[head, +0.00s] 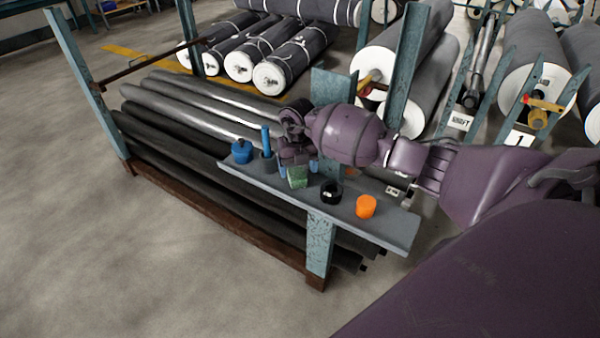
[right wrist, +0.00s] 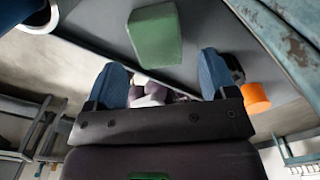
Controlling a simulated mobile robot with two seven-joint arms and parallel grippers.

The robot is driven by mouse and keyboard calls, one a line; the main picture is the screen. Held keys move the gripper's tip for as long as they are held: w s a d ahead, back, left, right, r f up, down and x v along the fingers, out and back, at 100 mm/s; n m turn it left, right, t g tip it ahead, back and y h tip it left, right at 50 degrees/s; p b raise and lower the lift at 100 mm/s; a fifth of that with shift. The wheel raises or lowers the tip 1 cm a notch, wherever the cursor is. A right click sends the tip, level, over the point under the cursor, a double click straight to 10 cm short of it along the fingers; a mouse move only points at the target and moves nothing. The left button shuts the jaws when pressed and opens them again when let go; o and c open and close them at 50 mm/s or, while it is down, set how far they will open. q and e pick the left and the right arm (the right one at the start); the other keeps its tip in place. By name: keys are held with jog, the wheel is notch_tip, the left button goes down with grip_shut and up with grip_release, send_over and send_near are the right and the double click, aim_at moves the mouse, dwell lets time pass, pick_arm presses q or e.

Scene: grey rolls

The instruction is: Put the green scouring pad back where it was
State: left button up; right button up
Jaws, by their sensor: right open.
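The green scouring pad (head: 298,177) sits on the grey shelf board (head: 390,232), between a grey cup and a black roll. In the right wrist view the pad (right wrist: 156,38) is a green block just beyond the fingertips, with nothing between the fingers. My right gripper (head: 298,163) is over the shelf, close behind and above the pad in the head view. Its two blue fingers are spread apart in the right wrist view (right wrist: 162,75). The gripper hides part of the shelf behind the pad. My left gripper is not in view.
On the shelf stand a blue object (head: 242,152), a grey cup (head: 268,163) with a blue stick, a black roll (head: 331,192) and an orange cylinder (head: 366,207). A teal post (head: 319,245) supports the shelf. Long dark rolls (head: 190,125) lie behind it.

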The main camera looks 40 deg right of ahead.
aim_at(298, 176)
notch_tip(298, 176, up, 8)
jog(key=p, duration=0.4)
jog(key=s+a+f+m+t+y, duration=0.1)
jog(key=s+a+t+y, duration=0.1)
jog(key=s+a+y, duration=0.4)
jog(key=s+a+f+m+t+y, duration=0.15)
jog(key=a+y, duration=0.25)
jog(key=a, duration=0.4)
jog(key=s+a+f+m+t+y, duration=0.1)
jog(key=s+a+m+t+y, duration=0.15)
jog(key=a+y, duration=0.4)
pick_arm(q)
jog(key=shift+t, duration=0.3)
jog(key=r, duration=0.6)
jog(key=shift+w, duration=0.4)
pick_arm(e)
jog(key=s+d+f+m+t+h, duration=0.2)
jog(key=s+d+f+m+h, duration=0.3)
jog(key=s+m+h, duration=0.3)
jog(key=s+d+f+m+t+h, duration=0.3)
jog(key=s+m+h, duration=0.5)
jog(key=m, duration=0.9)
jog(key=s+d+f, duration=0.1)
jog(key=s+d, duration=0.1)
jog(key=shift+d+f+t+h, duration=0.3)
jog(key=shift+d+f+h, duration=0.05)
jog(key=shift+f, duration=0.05)
